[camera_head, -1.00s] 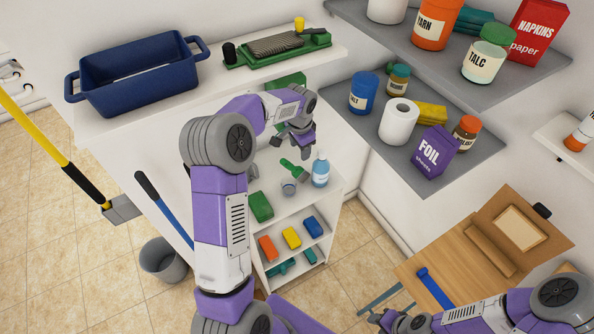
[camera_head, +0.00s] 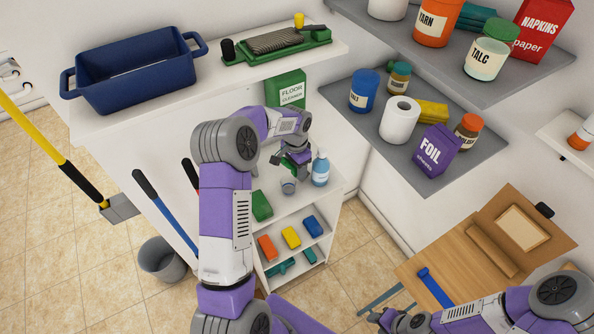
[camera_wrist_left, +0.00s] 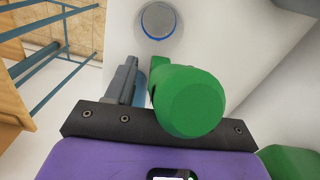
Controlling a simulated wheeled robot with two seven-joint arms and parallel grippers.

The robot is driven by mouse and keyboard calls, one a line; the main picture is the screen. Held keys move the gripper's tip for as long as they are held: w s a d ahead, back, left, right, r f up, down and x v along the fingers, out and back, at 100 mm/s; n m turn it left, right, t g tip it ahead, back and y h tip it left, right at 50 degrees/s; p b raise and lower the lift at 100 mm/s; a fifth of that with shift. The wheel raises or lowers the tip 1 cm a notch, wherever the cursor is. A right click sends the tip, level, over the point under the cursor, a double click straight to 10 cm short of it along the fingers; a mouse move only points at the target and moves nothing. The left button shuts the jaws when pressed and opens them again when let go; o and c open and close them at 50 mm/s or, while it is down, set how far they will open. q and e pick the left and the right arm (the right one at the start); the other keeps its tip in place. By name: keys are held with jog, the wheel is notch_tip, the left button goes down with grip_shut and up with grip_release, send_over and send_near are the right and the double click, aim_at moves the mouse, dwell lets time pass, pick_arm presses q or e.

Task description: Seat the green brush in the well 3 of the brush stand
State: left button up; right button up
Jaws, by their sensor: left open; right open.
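The green brush (camera_head: 300,157) is on the upper level of the white shelf unit, largely covered by my left gripper (camera_head: 291,163). In the left wrist view, its rounded green end (camera_wrist_left: 192,102) fills the space in front of the jaws. A grey finger shows to its left; the other finger is hidden. My left gripper is open at the brush; contact is unclear. A green board (camera_head: 238,60) on the top ledge carries a bristled block, a black knob and a yellow knob; I cannot tell whether it is the brush stand. My right gripper (camera_head: 385,320) is open at the bottom edge.
A floor cleaner box (camera_head: 291,90) stands behind my arm. A blue tub (camera_head: 140,75) occupies the top ledge's left side. The grey shelf (camera_head: 455,180) at right is crowded.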

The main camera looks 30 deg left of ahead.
pick_arm(q)
jog(key=shift+r, duration=0.1)
grip_shut()
jog(key=shift+r, duration=0.6)
notch_tip(320, 180, up, 6)
jog(key=shift+p, duration=0.3)
jog(key=s+a, duration=0.4)
jog(key=s, duration=0.4)
jog(key=s+a+b, duration=0.1)
jog(key=s+a, duration=0.2)
jog(key=s, duration=0.5)
jog(key=shift+s+a+f, duration=0.15)
jog(key=shift+a, duration=0.25)
jog(key=shift+s, duration=0.1)
